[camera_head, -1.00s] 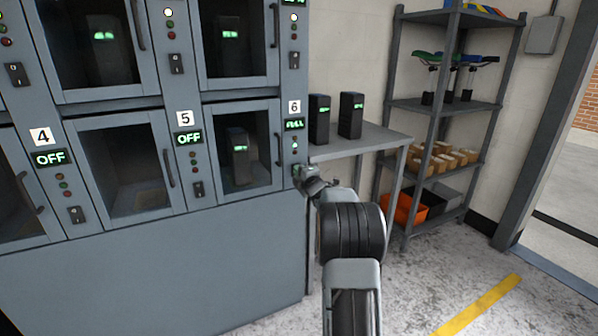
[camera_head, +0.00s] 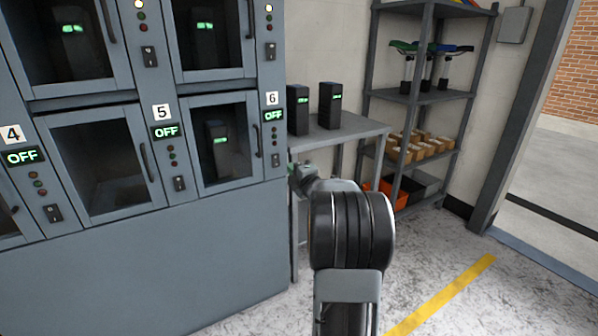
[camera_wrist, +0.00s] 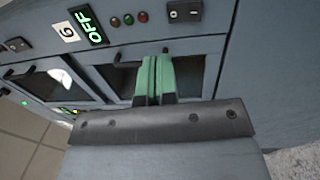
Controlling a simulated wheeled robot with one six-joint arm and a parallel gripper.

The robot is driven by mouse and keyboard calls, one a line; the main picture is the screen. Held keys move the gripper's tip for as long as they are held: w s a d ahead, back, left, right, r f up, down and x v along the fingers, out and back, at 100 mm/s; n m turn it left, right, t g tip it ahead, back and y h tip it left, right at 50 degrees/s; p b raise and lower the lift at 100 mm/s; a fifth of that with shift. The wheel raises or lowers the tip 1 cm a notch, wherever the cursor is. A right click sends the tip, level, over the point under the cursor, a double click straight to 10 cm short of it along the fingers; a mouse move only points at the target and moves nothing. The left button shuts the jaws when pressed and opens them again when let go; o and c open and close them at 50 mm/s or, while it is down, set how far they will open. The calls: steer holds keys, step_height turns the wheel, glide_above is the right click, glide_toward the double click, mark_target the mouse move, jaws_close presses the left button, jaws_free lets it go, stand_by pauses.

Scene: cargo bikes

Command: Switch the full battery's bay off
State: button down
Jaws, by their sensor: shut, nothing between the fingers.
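Bay 6's display (camera_head: 273,115) reads OFF, and it also reads OFF in the wrist view (camera_wrist: 89,25). Its rocker switch (camera_head: 276,159) sits low on the panel right of the bay door; it also shows at the top of the wrist view (camera_wrist: 185,12). The small lamps between them look dark. A black battery (camera_head: 217,145) with green lit bars stands behind bay 6's closed glass door. My gripper (camera_head: 294,172) is just right of and below the switch, apart from it. In the wrist view its green fingers (camera_wrist: 154,75) are together and empty.
Bay 5's display (camera_head: 166,132) and bay 4's display (camera_head: 23,156) read OFF. Two black batteries stand on a grey table (camera_head: 350,130) right of the cabinet. A shelf rack (camera_head: 418,97) stands behind it. The floor at the right is open.

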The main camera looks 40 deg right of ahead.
steer(key=shift+s+a+r, duration=0.1)
steer(key=shift+s+a, duration=0.1)
steer(key=shift+s, duration=0.65)
steer(key=shift+s+a+r, duration=0.1)
steer(key=shift+s+a, duration=0.05)
steer(key=shift+s, duration=0.65)
steer(key=s+a+r+m+g+h+p, duration=0.2)
steer(key=a+r+m+g+p, duration=0.55)
steer(key=a+r+p, duration=0.75)
steer(key=s+a+r+m+g+y+p, duration=0.2)
steer(key=s+a+r+m+g+p, duration=0.1)
steer(key=s+a+p, duration=0.5)
steer(key=s+a+r+m+g+y+p, duration=0.3)
steer(key=s+a+p, duration=0.4)
steer(key=s+p, duration=0.3)
steer(key=shift+s+a+r+m+g, duration=0.4)
steer(key=shift+s+m+g, duration=0.35)
steer(key=shift+m, duration=0.5)
steer(key=c, duration=1.8)
jaws_free()
steer(key=shift+w+r, duration=0.1)
steer(key=shift+w, duration=0.05)
steer(key=shift+c, duration=0.2)
